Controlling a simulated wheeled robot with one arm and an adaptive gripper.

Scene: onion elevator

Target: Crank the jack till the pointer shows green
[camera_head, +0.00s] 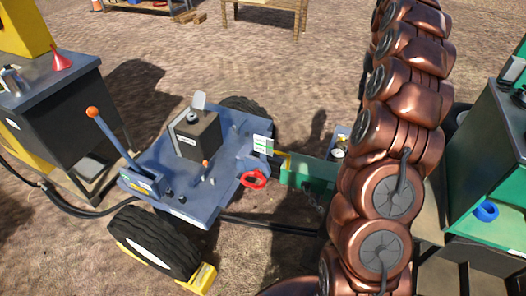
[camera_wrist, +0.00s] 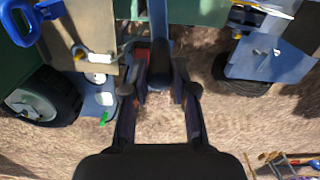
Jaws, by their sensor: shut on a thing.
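In the wrist view my gripper (camera_wrist: 160,88) is closed around a dark grip (camera_wrist: 158,72) at the lower end of a blue bar (camera_wrist: 159,22). This looks like the jack's crank handle. In the head view my arm covers the gripper and the crank. A small green piece (camera_wrist: 103,118) shows beside a blue plate in the wrist view; I cannot tell whether it belongs to the gauge. A white plate with green marks (camera_head: 262,145) stands at the blue trailer's front in the head view. I cannot make out the pointer.
The blue trailer (camera_head: 222,170) carries a dark box (camera_head: 196,136) and an orange-knobbed lever (camera_head: 108,139). A red ring handle (camera_head: 254,179) is at its edge. A dark cabinet (camera_head: 62,112) stands left, a green one (camera_head: 490,165) right. Bare ground (camera_head: 260,60) lies behind.

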